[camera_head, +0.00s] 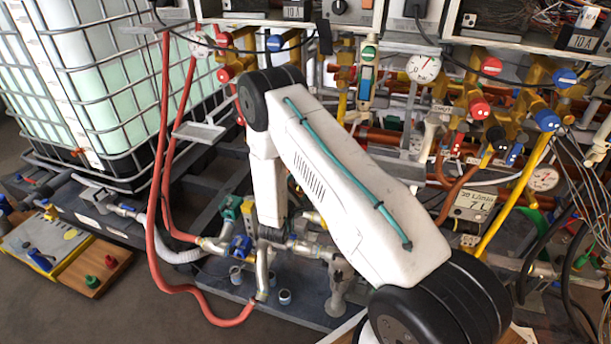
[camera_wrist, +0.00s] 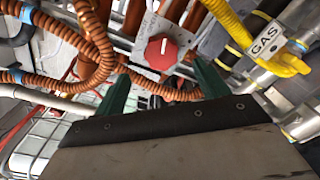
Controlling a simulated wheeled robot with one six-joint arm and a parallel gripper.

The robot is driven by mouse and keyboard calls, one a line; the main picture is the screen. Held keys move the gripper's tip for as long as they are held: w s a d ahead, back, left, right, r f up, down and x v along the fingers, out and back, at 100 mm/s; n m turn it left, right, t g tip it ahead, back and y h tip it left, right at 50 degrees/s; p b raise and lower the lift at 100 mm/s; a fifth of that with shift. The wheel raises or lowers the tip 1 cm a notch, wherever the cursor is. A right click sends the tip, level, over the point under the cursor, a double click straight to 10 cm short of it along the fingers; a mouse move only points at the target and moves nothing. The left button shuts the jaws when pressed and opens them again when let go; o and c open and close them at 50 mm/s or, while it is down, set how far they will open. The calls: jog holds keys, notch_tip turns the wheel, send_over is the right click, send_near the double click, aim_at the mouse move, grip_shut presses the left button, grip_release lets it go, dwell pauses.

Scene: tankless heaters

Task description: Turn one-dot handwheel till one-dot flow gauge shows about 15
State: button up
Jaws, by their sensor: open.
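In the wrist view, my gripper (camera_wrist: 163,80) is open, with its two green fingers apart and nothing held between them. A red round knob or handwheel (camera_wrist: 160,53) on a grey plate lies ahead, in line with the gap between the fingers. I cannot make out a one-dot mark on it. In the head view my gripper is hidden behind my white arm. Red (camera_head: 478,104) and blue (camera_head: 547,119) handwheels sit on the pipes at upper right.
Ribbed orange hoses (camera_wrist: 95,40) and a yellow pipe tagged GAS (camera_wrist: 265,45) crowd the fingers. Round dials (camera_head: 423,67) (camera_head: 543,178) sit among the pipes. A caged white tank (camera_head: 110,85) stands at left, with red hoses (camera_head: 160,150) beside my arm.

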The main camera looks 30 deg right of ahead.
jog(key=shift+h, duration=0.3)
jog(key=x, duration=0.7)
jog(key=shift+d+f, duration=0.1)
jog(key=shift+d, duration=0.3)
jog(key=c, duration=1)
